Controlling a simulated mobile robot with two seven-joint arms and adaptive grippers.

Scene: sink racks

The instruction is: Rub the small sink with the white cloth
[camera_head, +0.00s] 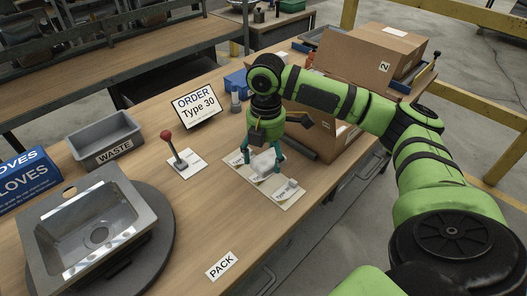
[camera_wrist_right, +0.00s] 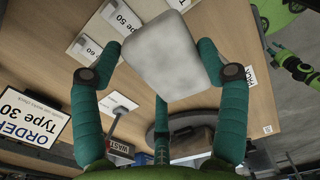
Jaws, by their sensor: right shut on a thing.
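The small sink (camera_head: 97,236) is a grey metal basin on a dark round turntable at the lower left of the head view. It looks empty, and part of it shows low in the wrist view (camera_wrist_right: 190,141). My right gripper (camera_head: 264,163) is over the cards at the middle of the bench, well right of the sink. Its teal fingers are shut on the white cloth (camera_wrist_right: 160,50), a pale, mottled, pad-like piece. The head view shows the cloth only partly, between the fingers. My left gripper is small at the right of the wrist view; its fingers are unclear.
A red-knobbed lever (camera_head: 181,155) on a white plate and an order sign (camera_head: 194,106) stand between gripper and sink. A grey waste bin (camera_head: 104,140) and blue glove box (camera_head: 25,180) are behind the sink. Cardboard boxes (camera_head: 350,60) stand right. The bench near the PACK label (camera_head: 221,265) is clear.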

